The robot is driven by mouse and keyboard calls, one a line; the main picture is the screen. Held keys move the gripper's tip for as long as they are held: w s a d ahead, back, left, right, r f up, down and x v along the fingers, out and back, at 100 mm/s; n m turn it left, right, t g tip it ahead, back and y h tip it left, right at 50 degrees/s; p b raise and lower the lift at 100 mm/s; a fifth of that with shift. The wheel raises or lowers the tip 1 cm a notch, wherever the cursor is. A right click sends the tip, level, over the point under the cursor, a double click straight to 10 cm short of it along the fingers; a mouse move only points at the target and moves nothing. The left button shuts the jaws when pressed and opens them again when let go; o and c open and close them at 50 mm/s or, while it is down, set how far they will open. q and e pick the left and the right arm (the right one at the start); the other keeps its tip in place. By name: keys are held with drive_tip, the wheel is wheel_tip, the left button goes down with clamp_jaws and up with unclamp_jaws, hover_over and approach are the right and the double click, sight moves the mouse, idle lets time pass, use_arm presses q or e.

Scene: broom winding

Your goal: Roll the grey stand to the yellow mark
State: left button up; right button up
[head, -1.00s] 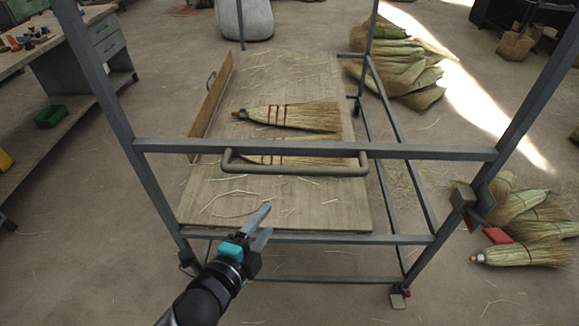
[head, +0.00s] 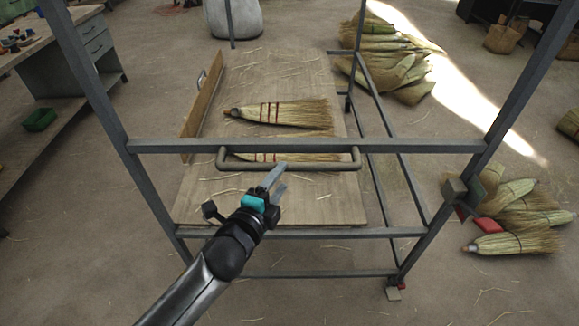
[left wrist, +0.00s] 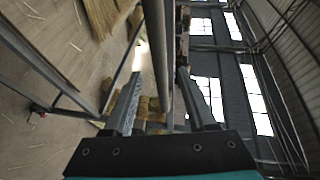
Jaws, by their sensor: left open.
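The grey stand (head: 410,146) is a metal frame on casters with a wooden shelf (head: 200,205) and a horizontal grey handle (head: 300,166) on its near side. My left gripper (head: 277,180) is open, just below and in front of the handle's middle. In the left wrist view a long bar (left wrist: 158,50), likely the handle, runs between the open fingers (left wrist: 155,105); I cannot tell whether they touch it. My right gripper is not in view. The yellow mark is not in view.
Brooms (head: 285,112) lie on the shelf. Loose brooms (head: 515,243) lie on the floor beside the stand's right side, and a broom pile (head: 390,62) lies behind. A workbench (head: 85,50) with a green bin (head: 41,119) below stands at left. Floor at left front is clear.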

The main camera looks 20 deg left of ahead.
sight(287, 170)
use_arm(q)
drive_tip(key=shift+b+x, duration=0.4)
drive_tip(key=shift+x, duration=2.65)
clamp_jaws()
